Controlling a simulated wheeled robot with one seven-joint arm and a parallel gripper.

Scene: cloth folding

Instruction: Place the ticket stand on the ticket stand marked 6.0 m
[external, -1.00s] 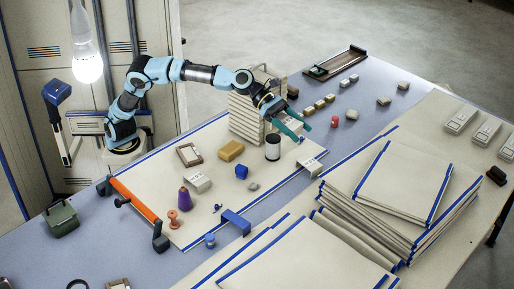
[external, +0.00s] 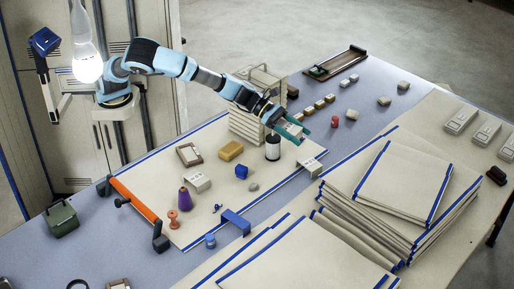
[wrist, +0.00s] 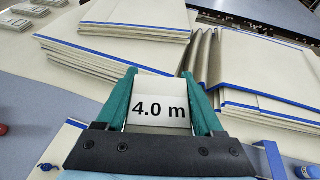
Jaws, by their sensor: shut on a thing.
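My gripper (wrist: 160,75) is shut on a white ticket stand (wrist: 160,110) marked 4.0 m, held upright between the teal fingers in the wrist view. In the external view my gripper (external: 295,134) hangs above the table, right of the dark-and-white cylinder; the held stand cannot be made out there. A white block with dark marks (external: 310,167) stands below and right of my gripper at the mat's right edge. Another such block (external: 197,183) stands on the mat left of centre. Their markings are too small to read, so I cannot tell which is 6.0 m.
A stack of folded cloths (external: 400,190) lies right of my gripper. The cylinder (external: 273,147) and a tall pale stack (external: 245,122) are close on its left. A red spool (external: 335,121) stands to the right. An orange bar (external: 135,205) borders the mat's left side.

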